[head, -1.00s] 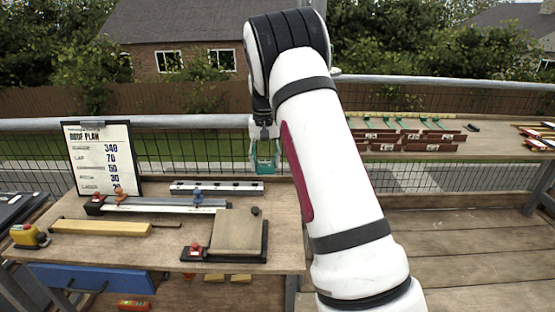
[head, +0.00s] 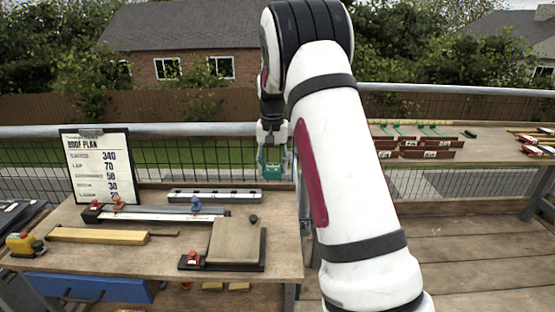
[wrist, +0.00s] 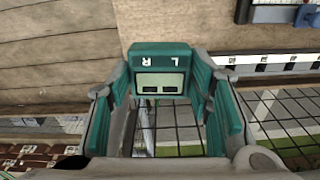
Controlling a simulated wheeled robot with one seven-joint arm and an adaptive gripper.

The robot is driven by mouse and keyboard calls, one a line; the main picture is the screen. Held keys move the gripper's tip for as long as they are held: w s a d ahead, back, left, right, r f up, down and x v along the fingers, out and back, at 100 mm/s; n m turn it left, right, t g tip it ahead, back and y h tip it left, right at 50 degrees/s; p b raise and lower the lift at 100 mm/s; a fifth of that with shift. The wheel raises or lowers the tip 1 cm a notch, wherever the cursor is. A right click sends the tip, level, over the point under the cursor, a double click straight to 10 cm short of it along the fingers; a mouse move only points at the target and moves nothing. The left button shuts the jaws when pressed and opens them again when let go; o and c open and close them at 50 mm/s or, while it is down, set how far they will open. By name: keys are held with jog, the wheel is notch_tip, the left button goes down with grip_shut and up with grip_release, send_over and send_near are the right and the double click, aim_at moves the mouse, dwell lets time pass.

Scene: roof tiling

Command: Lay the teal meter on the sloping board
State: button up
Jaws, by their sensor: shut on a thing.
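The teal meter (wrist: 160,70) shows in the wrist view with a small two-part display and the letters L and R, upside down. My gripper (wrist: 165,100) is shut on it, its teal-padded fingers on both sides. In the head view my gripper (head: 272,150) hangs in the air behind the far right edge of the workbench, holding the meter, which is small there and partly hidden by the fingers. The board (head: 236,242), tan on a dark base, sits at the bench's front right, left of and nearer than my gripper. Its slope is hard to judge.
On the workbench (head: 160,215) lie a white rail (head: 214,196), a long measuring bar (head: 160,214), a yellow wooden strip (head: 97,236) and a yellow tape measure (head: 24,244). A roof-plan clipboard (head: 98,165) stands at the back left. A second bench with brown blocks (head: 425,148) is at right.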

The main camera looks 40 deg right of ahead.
jog(key=s+a+t+p, duration=0.1)
jog(key=s+a+p, duration=0.3)
jog(key=a, duration=0.4)
jog(key=s+a+t+h+p, duration=0.1)
jog(key=s+a+p, duration=0.3)
jog(key=a, duration=0.4)
jog(key=s+a+r+h+p, duration=0.1)
jog(key=s+a+p, duration=0.4)
jog(key=a, duration=0.3)
jog(key=shift+n+t+p, duration=0.3)
jog(key=shift+n+t, duration=0.1)
dwell(0.5)
jog(key=shift+s, duration=0.1)
